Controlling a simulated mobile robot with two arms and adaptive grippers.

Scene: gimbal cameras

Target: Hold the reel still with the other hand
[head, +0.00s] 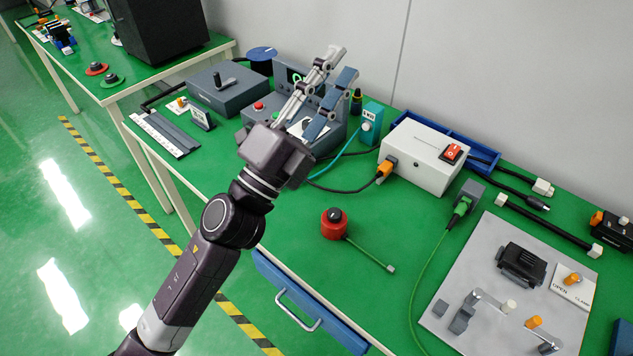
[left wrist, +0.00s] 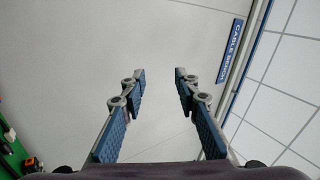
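A small red reel (head: 334,222) with a black knob on top sits on the green bench top (head: 300,258) in the middle of the head view. A short green cable (head: 370,255) runs from it towards the lower right and ends in a light tip. My left gripper (head: 338,66) is raised above the bench, beyond the reel and to its upper left. Its fingers are apart with nothing between them. In the left wrist view the left gripper (left wrist: 160,76) is open against a bare wall. My right gripper is in neither view.
A white box (head: 421,158) with an orange-red switch stands right of the reel. A grey board (head: 470,325) with clamps lies at lower right. Behind my left gripper stands a grey device (head: 300,90). The bench around the reel is mostly clear.

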